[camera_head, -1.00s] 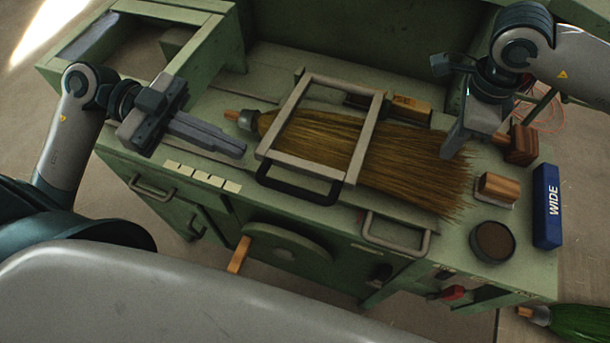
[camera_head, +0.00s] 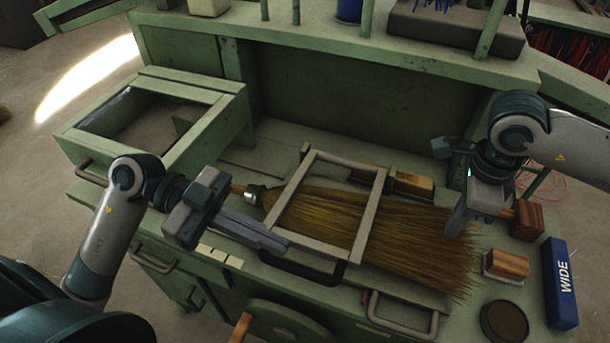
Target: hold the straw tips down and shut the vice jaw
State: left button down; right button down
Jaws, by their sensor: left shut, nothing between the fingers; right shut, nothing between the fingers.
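The straw broom head (camera_head: 400,240) lies flat on the green bench with its tips spread to the right. A pale rectangular frame (camera_head: 366,222), which looks like the vice jaw, lies over the straw, with a dark handle (camera_head: 300,268) at its front edge. My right gripper (camera_head: 457,228) is shut and empty, pointing down at the upper straw near the tips; I cannot tell if it touches. My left gripper (camera_head: 280,243) is shut and empty, with its fingers beside the frame's lower left corner. I cannot tell whether the fingers touch the frame.
Another wooden block (camera_head: 527,220) is beside my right gripper. An open drawer (camera_head: 150,120) is at the upper left.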

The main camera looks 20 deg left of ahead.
aim_at(290, 266)
pick_arm(q)
jog(key=x, duration=0.3)
jog(key=shift+d, duration=0.1)
notch_tip(290, 266, down, 3)
jog(key=shift+w+d, duration=0.1)
jog(key=shift+d, duration=0.1)
jog(key=shift+f, duration=0.6)
